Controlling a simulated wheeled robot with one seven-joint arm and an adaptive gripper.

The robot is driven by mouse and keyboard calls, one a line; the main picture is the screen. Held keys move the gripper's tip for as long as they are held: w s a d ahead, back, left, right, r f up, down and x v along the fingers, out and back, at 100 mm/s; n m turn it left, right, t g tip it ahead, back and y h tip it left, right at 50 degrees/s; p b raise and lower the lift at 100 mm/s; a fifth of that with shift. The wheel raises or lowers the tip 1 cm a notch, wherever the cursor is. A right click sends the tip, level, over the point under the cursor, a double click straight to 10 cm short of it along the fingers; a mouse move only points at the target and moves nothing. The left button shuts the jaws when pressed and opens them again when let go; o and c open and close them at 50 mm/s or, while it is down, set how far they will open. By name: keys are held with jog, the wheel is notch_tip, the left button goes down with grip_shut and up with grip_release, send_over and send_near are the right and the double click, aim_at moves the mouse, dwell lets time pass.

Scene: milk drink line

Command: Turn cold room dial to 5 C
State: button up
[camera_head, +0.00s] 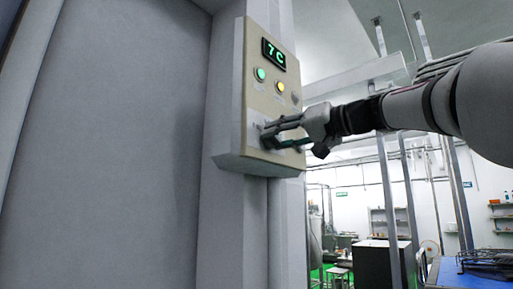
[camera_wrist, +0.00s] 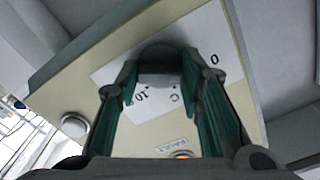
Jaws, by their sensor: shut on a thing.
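The cold room control box (camera_head: 237,110) is a beige panel on the grey wall. Its display (camera_head: 273,54) reads 7 C in green. My gripper (camera_head: 270,134) reaches in from the right to the lower part of the panel and is shut on the dial. In the wrist view, the dark dial (camera_wrist: 164,58) sits between the fingertips of my gripper (camera_wrist: 160,80). The white scale plate (camera_wrist: 205,45) around it shows 0, C and 10. The dial's pointer is hidden or too small to tell.
A green light (camera_head: 260,74) and a yellow light (camera_head: 281,87) sit above the dial. A grey knob (camera_wrist: 74,127) shows beside the plate in the wrist view. A large grey door or wall panel (camera_head: 110,150) fills the left. A blue table (camera_head: 460,277) stands at the lower right.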

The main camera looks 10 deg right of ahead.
jog(key=m+p, duration=0.6)
jog(key=m, duration=0.5)
jog(key=shift+r, duration=0.1)
jog(key=shift+m, duration=0.4)
dwell(0.4)
jog(key=o, duration=1.1)
jog(key=shift+o, duration=0.2)
jog(key=v, duration=1.2)
